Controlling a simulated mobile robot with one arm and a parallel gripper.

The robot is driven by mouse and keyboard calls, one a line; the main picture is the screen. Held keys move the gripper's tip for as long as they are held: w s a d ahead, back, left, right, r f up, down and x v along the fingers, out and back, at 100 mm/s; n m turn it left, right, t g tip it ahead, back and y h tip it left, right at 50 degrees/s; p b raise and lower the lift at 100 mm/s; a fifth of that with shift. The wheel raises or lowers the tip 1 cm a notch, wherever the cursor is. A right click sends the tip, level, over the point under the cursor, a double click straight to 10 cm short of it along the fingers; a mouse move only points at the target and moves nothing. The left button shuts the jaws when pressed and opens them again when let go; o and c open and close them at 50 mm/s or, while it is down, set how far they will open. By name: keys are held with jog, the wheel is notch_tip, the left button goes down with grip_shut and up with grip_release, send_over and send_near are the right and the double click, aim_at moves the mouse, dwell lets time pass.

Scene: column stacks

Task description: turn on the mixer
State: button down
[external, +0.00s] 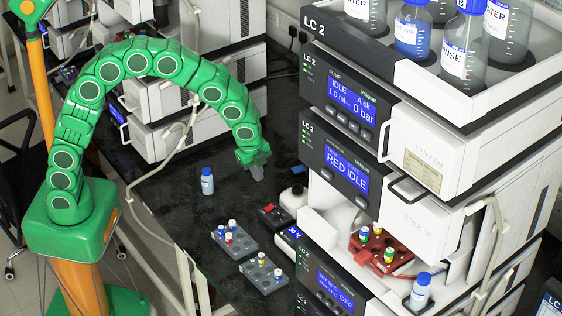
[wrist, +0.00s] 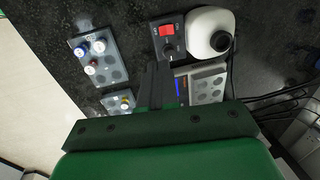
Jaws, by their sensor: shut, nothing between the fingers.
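The mixer has a white rounded body with a black top (external: 293,198) and a dark front panel with a red switch (external: 268,208). It stands on the black bench just left of the LC 2 stack. In the wrist view I see its white body (wrist: 203,20), the red switch (wrist: 168,29) and a round knob below the switch. My gripper (external: 258,173) is shut and empty, above the bench behind and left of the mixer. In the wrist view its fingertips (wrist: 157,68) appear just below the panel, apparently above the bench; contact cannot be told.
A blue-capped bottle (external: 207,182) stands left of my gripper. Two grey vial racks (external: 234,242) (external: 264,274) lie nearer the front. A small device with a blue display and round wells (wrist: 207,84) sits beside the mixer. The tall LC 2 stack (external: 350,140) blocks the right side.

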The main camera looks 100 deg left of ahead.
aim_at(271, 205)
jog(key=shift+w+a+r, duration=0.2)
jog(key=shift+w+a, duration=0.2)
jog(key=shift+a, duration=0.2)
jog(key=shift+f, duration=0.1)
jog(key=f, duration=0.4)
jog(key=w+a+f, duration=0.1)
jog(key=f, duration=0.3)
jog(key=w+a+f, duration=0.1)
jog(key=f, duration=0.4)
jog(key=shift+a+f, duration=0.1)
jog(key=shift+w+f, duration=0.1)
jog(key=shift+f, duration=0.05)
